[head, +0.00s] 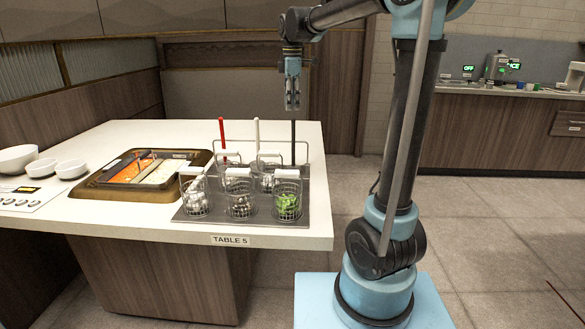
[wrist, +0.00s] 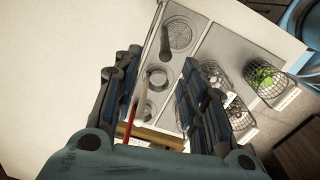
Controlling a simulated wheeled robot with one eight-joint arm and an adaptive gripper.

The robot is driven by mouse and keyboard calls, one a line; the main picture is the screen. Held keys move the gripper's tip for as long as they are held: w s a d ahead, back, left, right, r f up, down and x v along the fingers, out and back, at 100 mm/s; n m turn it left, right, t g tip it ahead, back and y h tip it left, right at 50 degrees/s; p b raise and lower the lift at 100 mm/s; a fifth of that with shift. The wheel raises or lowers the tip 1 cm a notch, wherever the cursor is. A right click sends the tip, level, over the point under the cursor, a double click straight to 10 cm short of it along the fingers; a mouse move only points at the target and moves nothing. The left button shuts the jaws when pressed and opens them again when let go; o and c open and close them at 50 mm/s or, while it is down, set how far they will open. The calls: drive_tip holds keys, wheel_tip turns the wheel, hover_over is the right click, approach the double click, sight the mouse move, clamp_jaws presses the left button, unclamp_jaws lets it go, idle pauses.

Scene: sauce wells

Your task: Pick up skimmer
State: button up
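A dark upright handle (head: 293,143) stands at the right end of the wire rack on the table, and in the wrist view it shows as a dark rod (wrist: 165,45) beside a round mesh disc (wrist: 180,36). This looks like the skimmer, though its join to the disc is not clear. My gripper (head: 292,107) points down just above the handle's top. In the wrist view my gripper (wrist: 160,72) has its fingers spread apart, with no object held between them.
Red (head: 222,140) and white (head: 257,135) handles stand left of the dark one. Wire baskets, one with green food (head: 288,204), stand in front on a grey tray (head: 318,205). A framed food pan (head: 85,189) and white bowls (head: 18,158) are at left. The table's back is clear.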

sight(294, 134)
wheel_tip(294, 134, down, 3)
drive_tip(key=shift+r, duration=0.2)
drive_tip(key=shift+s+d+f, duration=0.1)
drive_tip(key=shift+d+f, duration=0.05)
drive_tip(key=shift+f, duration=1.2)
drive_tip(key=shift+s+d+f, duration=0.1)
drive_tip(key=shift+d+f, duration=0.05)
drive_tip(key=shift+f, duration=1.15)
clamp_jaws()
